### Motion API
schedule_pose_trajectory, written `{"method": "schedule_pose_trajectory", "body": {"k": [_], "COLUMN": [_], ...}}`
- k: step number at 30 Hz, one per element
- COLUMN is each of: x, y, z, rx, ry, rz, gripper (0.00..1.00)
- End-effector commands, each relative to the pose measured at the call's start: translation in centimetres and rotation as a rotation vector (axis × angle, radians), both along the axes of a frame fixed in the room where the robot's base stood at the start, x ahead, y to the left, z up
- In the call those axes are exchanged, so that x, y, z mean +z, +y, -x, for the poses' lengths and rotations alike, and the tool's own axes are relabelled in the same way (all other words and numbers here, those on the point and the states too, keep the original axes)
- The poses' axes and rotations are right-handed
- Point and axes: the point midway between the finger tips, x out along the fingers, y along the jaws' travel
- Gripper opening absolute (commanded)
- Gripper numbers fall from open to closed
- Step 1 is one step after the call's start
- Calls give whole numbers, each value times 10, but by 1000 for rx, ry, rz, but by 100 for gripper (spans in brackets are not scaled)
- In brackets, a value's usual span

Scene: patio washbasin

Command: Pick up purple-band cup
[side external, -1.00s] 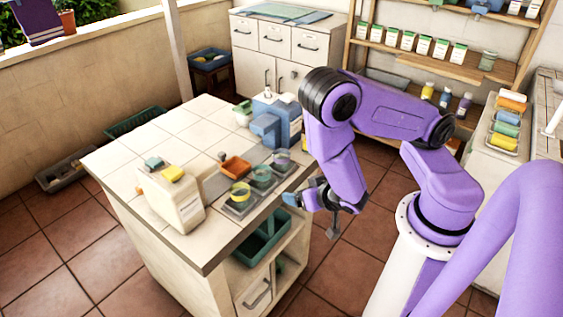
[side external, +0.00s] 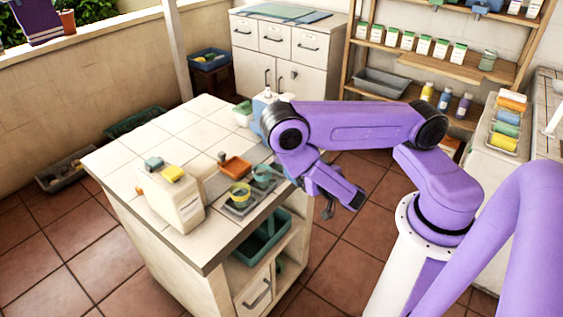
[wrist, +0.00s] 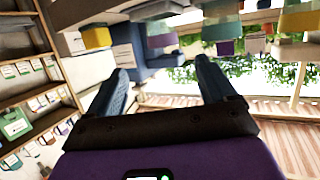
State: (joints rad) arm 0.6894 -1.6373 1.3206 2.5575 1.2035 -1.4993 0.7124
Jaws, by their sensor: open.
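The purple-band cup shows in the wrist view (wrist: 163,40), which is upside down, ahead of my fingers near a blue box-like object. In the side view my arm hides this cup. The teal-band cup (side external: 262,174) and the yellow-band cup (side external: 239,193) stand in a row on the grey tray (side external: 236,211) near the counter's right edge. My gripper (wrist: 162,80) is open, with nothing between its two blue fingers. In the side view it is beside the counter's right edge, close to the tray and partly hard to make out.
An orange tray (side external: 234,166) lies behind the cups. A cream box-shaped container (side external: 177,204) stands at the counter's front left. A green bin (side external: 262,238) sits on the shelf below the counter's edge. The far left counter tiles are clear.

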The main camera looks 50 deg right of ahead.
Motion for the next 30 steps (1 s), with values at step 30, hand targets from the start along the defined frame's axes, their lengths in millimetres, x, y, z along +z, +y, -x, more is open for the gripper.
{"method": "schedule_pose_trajectory", "body": {"k": [30], "x": [-24], "y": [-30], "z": [-71], "rx": [-4], "ry": [-2], "rz": [-7], "gripper": [84]}}
